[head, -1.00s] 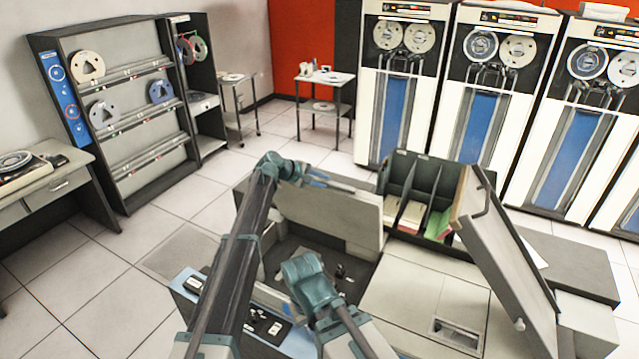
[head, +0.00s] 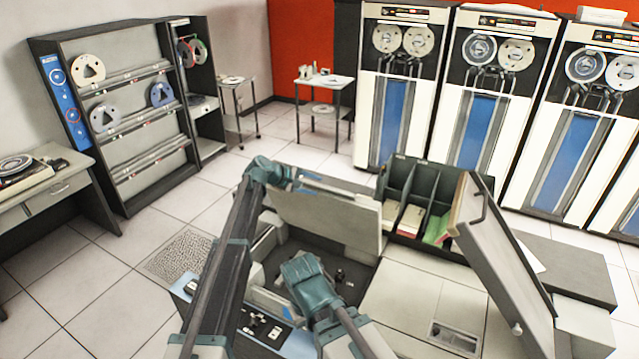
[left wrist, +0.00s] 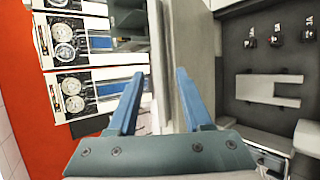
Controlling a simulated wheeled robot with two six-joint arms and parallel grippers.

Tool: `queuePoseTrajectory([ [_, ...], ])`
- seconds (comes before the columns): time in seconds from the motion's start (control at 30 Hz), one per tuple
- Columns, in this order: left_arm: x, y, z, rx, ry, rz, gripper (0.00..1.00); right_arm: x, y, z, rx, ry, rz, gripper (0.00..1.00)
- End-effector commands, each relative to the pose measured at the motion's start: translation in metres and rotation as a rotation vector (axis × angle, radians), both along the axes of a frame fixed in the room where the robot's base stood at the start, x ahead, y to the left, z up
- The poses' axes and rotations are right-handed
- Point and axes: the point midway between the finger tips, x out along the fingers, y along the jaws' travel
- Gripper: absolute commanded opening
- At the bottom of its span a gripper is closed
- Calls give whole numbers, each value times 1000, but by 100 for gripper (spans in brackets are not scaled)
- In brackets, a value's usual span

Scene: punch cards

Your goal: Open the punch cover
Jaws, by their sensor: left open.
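The punch cover (head: 328,222) is a pale flat panel standing raised and tilted at the back of the punch, with the dark interior (head: 345,268) exposed below it. My left gripper (head: 308,184) is open at the cover's upper left edge. In the left wrist view its two blue fingers (left wrist: 158,88) are spread, and a grey panel edge (left wrist: 172,75) shows between them; contact with the fingers cannot be told.
A dark bin with card compartments (head: 407,190) stands behind the punch. A tilted grey panel (head: 505,270) rises to the right. Tape drives (head: 405,95) line the back wall, and a reel rack (head: 125,110) stands at left. Open floor lies left of the punch.

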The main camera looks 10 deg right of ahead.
Motion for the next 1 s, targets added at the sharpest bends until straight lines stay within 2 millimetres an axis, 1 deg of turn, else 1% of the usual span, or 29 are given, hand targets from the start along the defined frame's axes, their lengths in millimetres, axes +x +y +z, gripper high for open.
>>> queuePoseTrajectory([
  [0.03,-9,15,-2,0,0,5,50,0,0,-2,0,0,0,0],
  [0.2,-26,49,-2,1,0,4,50,0,0,-2,0,0,0,0],
  [0.3,-34,67,-2,1,0,3,50,0,0,-2,0,0,0,0],
  [0.43,-43,84,-2,0,0,4,50,0,0,-2,0,0,0,0],
  [0.53,-47,93,-2,0,0,1,50,0,0,-2,0,0,0,0],
  [0.7,-49,100,-2,0,0,1,50,0,0,-2,0,0,0,0],
  [1.0,-50,100,-3,1,0,1,50,0,0,-3,0,0,0,0],
])
